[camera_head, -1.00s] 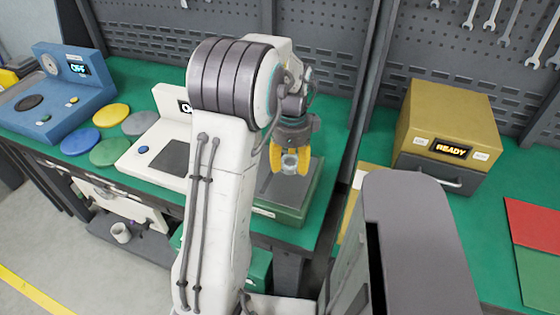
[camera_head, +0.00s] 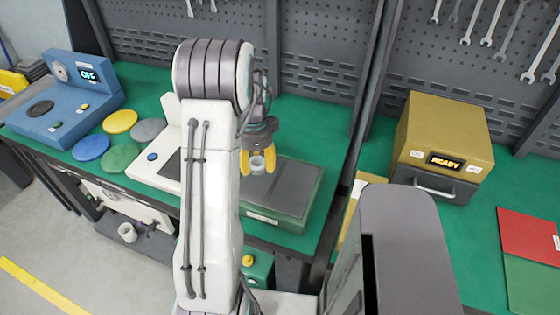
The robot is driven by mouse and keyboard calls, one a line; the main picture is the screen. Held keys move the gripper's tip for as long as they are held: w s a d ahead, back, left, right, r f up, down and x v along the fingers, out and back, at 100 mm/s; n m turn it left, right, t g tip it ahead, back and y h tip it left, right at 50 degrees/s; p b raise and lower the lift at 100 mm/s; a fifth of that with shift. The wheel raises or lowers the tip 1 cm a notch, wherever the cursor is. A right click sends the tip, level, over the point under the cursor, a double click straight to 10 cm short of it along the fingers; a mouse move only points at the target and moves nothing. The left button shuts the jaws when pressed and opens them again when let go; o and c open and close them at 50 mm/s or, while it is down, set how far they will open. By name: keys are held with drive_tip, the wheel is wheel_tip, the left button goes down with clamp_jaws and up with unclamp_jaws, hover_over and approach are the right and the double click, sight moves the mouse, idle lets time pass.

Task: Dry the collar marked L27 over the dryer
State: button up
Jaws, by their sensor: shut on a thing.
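My gripper (camera_head: 258,160) has yellow fingers pointing down and is shut on a small pale grey ring-shaped collar (camera_head: 257,166). The collar is held in the air near the left end of the dark-topped green box (camera_head: 290,194) and to the right of the white device (camera_head: 160,168). Its marking is too small to read, so I cannot tell whether it is L27. No label that I can read marks the dryer. My arm hides part of the white device.
A blue device (camera_head: 62,105) showing OFF stands at the left, beside coloured discs (camera_head: 120,121). A yellow box (camera_head: 447,125) showing READY, with a grey handled front, stands at the right. Red (camera_head: 530,232) and green mats lie at the far right. A pegboard with wrenches closes the back.

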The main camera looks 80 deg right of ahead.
drive_tip(key=d+m, duration=0.2)
drive_tip(key=d, duration=0.1)
drive_tip(key=d+m, duration=0.1)
drive_tip(key=shift+w+d+r+b, duration=0.2)
drive_tip(key=shift+d+r+b, duration=0.05)
drive_tip(key=shift+d+b, duration=0.1)
drive_tip(key=shift+f, duration=0.1)
drive_tip(key=shift+f+b, duration=2.75)
drive_tip(key=shift+f, duration=1)
drive_tip(key=shift+s, duration=0.15)
drive_tip(key=shift+s+a+b, duration=0.2)
drive_tip(key=shift+s+a, duration=0.2)
drive_tip(key=shift+s, duration=1.15)
drive_tip(key=shift+s+a+b, duration=0.15)
drive_tip(key=shift+s+a, duration=0.3)
drive_tip(key=shift+s, duration=1.1)
drive_tip(key=shift+s+a+b, duration=0.2)
drive_tip(key=shift+s+a, duration=0.2)
drive_tip(key=shift+s, duration=1.15)
drive_tip(key=shift+r, duration=0.1)
